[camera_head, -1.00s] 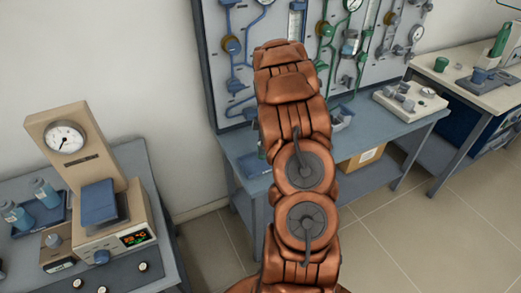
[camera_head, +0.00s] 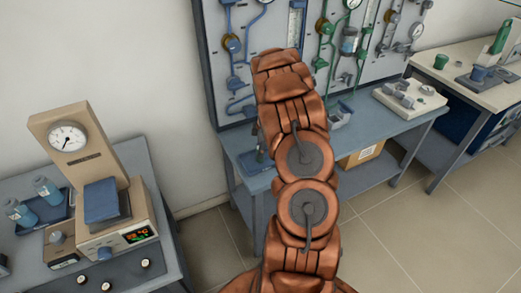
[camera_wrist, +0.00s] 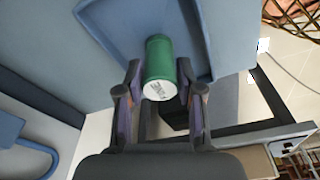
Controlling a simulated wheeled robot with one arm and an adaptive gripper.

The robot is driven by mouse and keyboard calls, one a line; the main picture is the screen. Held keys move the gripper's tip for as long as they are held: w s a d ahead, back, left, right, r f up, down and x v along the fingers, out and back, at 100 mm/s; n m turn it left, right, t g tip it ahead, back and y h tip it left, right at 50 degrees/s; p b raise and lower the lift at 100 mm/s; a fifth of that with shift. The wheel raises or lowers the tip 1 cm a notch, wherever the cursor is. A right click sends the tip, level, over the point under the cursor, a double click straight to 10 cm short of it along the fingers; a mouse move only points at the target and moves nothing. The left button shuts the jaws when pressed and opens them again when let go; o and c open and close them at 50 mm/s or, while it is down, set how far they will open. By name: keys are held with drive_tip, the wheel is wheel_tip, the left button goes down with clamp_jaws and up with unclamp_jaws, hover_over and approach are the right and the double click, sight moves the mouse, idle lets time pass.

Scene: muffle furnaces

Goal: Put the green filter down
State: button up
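The green filter (camera_wrist: 160,58) is a green cylinder with a white, printed end facing the camera in the wrist view. It sits between the two fingers of my gripper (camera_wrist: 158,80), which appear to press on its sides. Behind it is a blue tray (camera_wrist: 112,22) with a raised rim; whether the filter touches the tray I cannot tell. In the head view my arm hides the filter and most of my gripper. A small blue tray (camera_head: 250,166) shows on the middle bench, left of my arm.
The middle bench (camera_head: 373,133) stands below a panel of pipes and gauges (camera_head: 275,45). A white block (camera_head: 408,98) with fittings is on its right. A balance-like device (camera_head: 105,215) with a gauge and blue bottles (camera_head: 20,212) stand on the left bench. The floor at right is clear.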

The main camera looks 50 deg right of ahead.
drive_tip(key=o, duration=0.4)
drive_tip(key=shift+c, duration=0.2)
drive_tip(key=shift+r, duration=0.1)
wheel_tip(320, 180, up, 11)
drive_tip(key=s+d+b, duration=0.1)
drive_tip(key=b, duration=0.2)
drive_tip(key=s+a+r+m+g, duration=0.1)
drive_tip(key=a+r, duration=0.3)
drive_tip(key=a, duration=0.3)
drive_tip(key=s+a+r+m, duration=0.2)
drive_tip(key=a+r, duration=0.2)
drive_tip(key=a, duration=0.3)
drive_tip(key=s+a+r+m+g, duration=0.1)
drive_tip(key=s+a+r+m, duration=0.1)
drive_tip(key=s+a, duration=0.65)
drive_tip(key=s+a+r+m, duration=0.2)
drive_tip(key=s+a, duration=0.4)
drive_tip(key=a, duration=0.5)
drive_tip(key=s+a+f+m, duration=0.1)
drive_tip(key=s+a, duration=0.1)
drive_tip(key=s, duration=0.4)
drive_tip(key=s+a+m+g+h, duration=0.1)
drive_tip(key=s+a, duration=0.2)
drive_tip(key=s, duration=0.2)
drive_tip(key=shift+s+f+m, duration=0.3)
drive_tip(key=shift+s+f, duration=0.1)
